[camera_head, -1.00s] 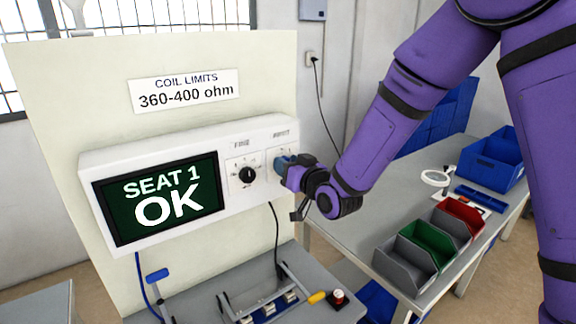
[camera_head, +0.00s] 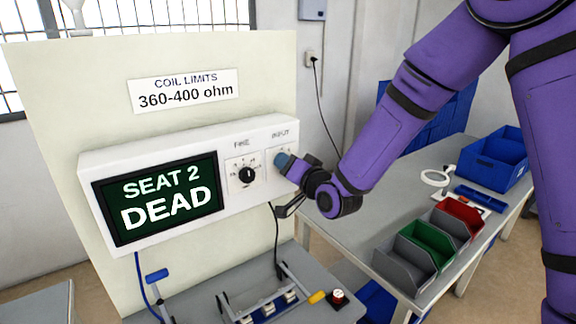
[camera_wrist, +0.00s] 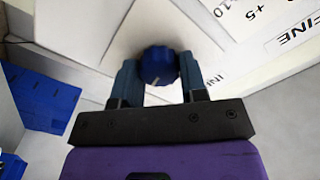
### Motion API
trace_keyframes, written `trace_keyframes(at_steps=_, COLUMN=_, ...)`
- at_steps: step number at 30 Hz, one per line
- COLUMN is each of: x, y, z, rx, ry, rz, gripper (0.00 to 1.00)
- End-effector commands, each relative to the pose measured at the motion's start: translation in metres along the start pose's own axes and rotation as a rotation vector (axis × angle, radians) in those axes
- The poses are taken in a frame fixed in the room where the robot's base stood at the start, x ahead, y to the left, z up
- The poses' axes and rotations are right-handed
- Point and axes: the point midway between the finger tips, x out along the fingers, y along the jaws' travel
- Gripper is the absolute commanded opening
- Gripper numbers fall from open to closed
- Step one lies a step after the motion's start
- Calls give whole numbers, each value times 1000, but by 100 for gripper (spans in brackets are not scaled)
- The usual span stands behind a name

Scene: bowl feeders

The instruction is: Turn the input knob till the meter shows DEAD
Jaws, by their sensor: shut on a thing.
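The white meter box (camera_head: 150,156) is on the cream panel, and its dark screen (camera_head: 160,198) reads "SEAT 2 DEAD". The input knob is at the box's right end under the INPUT label; in the head view my gripper (camera_head: 283,160) covers most of it. In the wrist view the blue knob (camera_wrist: 158,66) sits between the two fingers of my gripper (camera_wrist: 158,75), which are shut on it. A pale pointer line shows on the knob's face. The black FINE knob (camera_head: 247,175) is left of my gripper, apart from it.
A sign (camera_head: 185,91) above the meter reads "COIL LIMITS 360-400 ohm". Below is a grey fixture (camera_head: 265,300) with coil seats and a red button (camera_head: 338,295). Grey, green (camera_head: 428,243) and red bins and a blue crate (camera_head: 497,160) stand on the right table.

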Motion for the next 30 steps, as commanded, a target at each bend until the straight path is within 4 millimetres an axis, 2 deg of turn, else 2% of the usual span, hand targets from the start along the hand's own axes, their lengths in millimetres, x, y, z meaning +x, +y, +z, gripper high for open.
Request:
trace_keyframes(at_steps=11, x=0, y=1, z=0, rx=4, ry=0, rz=1, gripper=16)
trace_keyframes(at_steps=12, x=0, y=1, z=0, rx=4, ry=0, rz=1, gripper=46)
trace_keyframes(at_steps=15, x=0, y=0, z=0, rx=3, ry=0, rz=1, gripper=65)
trace_keyframes(at_steps=25, x=-4, y=0, z=0, rx=3, ry=0, rz=1, gripper=65)
trace_keyframes(at_steps=30, x=-25, y=0, z=0, rx=1, ry=0, rz=1, gripper=65)
